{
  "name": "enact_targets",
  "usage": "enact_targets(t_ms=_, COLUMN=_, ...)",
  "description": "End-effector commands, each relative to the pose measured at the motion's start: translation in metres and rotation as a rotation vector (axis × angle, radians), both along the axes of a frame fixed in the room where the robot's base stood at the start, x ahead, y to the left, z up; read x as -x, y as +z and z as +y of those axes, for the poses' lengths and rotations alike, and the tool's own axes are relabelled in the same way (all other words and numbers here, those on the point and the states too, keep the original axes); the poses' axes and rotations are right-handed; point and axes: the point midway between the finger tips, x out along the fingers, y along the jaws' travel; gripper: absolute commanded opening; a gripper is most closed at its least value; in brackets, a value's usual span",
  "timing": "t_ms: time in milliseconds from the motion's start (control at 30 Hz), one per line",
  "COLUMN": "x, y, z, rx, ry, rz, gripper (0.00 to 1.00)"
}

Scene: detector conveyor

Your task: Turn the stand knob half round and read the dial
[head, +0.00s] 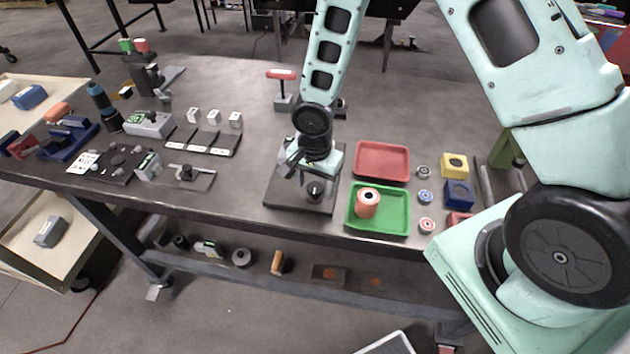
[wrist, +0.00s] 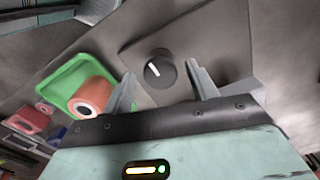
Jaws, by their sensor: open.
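The stand knob (head: 316,188) is a short black cylinder on a dark flat plate (head: 290,198) near the table's front edge. In the wrist view the knob (wrist: 158,72) shows a white pointer line on its top. My gripper (head: 302,172) is over the plate, just behind the knob in the head view. In the wrist view its two fingers are spread and empty, with the knob showing between and beyond their tips. Whether the fingers reach down beside the knob I cannot tell. I can make out no readable dial; my gripper covers part of the stand.
A green tray (head: 357,224) with an orange roll (head: 367,203) is right of the plate. A red tray (head: 382,150) lies behind it. A red-topped T-shaped post (head: 282,90) stands behind the plate. Black pads and small devices fill the left; the table between is fairly clear.

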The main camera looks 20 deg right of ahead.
Motion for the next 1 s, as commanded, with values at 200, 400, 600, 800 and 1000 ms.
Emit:
enact_targets(t_ms=200, x=-0.0001, y=0.0001, z=0.0000, rx=0.000, ry=0.000, rz=0.000, gripper=0.50)
enact_targets(t_ms=400, x=-0.0001, y=0.0003, z=0.0000, rx=0.000, ry=-0.001, rz=0.000, gripper=0.13)
enact_targets(t_ms=600, x=-0.0002, y=0.0002, z=0.0000, rx=-0.001, ry=0.011, rz=-0.001, gripper=0.13)
enact_targets(t_ms=800, x=-0.0004, y=-0.0002, z=0.0001, rx=0.000, ry=0.082, rz=-0.002, gripper=0.14)
enact_targets(t_ms=1000, x=-0.0002, y=-0.0008, z=0.0000, rx=-0.001, ry=0.224, rz=-0.001, gripper=0.14)
